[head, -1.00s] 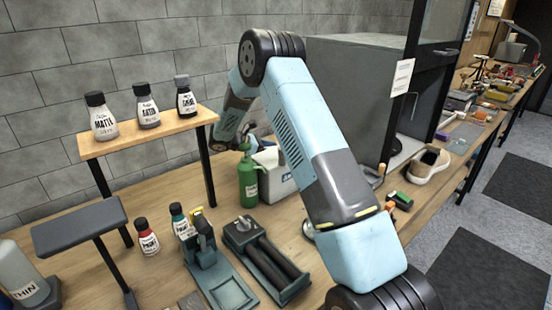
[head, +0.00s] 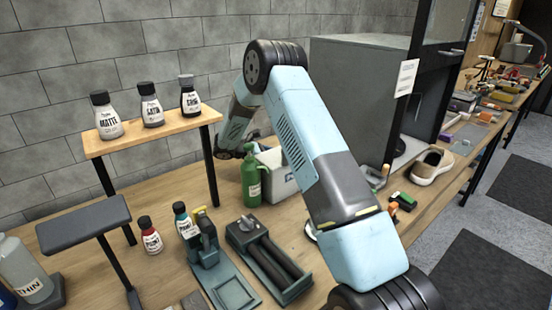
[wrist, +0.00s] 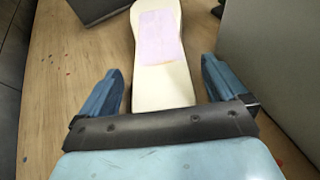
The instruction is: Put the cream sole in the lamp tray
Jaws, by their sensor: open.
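The cream sole (wrist: 163,93) lies lengthwise on the wooden bench in the wrist view, with a pale pink-lilac patch on its upper face. My gripper (wrist: 162,65) is open. Its two blue fingers are apart on either side of the sole, with gaps to both edges, and the near end of the sole is hidden by the gripper's dark crossbar. In the head view my arm reaches back toward the wall, and I cannot make out the fingertips or the sole there. I cannot identify a lamp tray for certain; a desk lamp (head: 530,38) stands at the far right.
A grey cabinet (head: 355,105) stands behind my arm. A green bottle (head: 250,178) and white box (head: 280,175) stand beside the arm. A shelf (head: 155,130) holds paint bottles. A shoe (head: 432,165) sits right. A grey surface (wrist: 270,60) flanks the sole.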

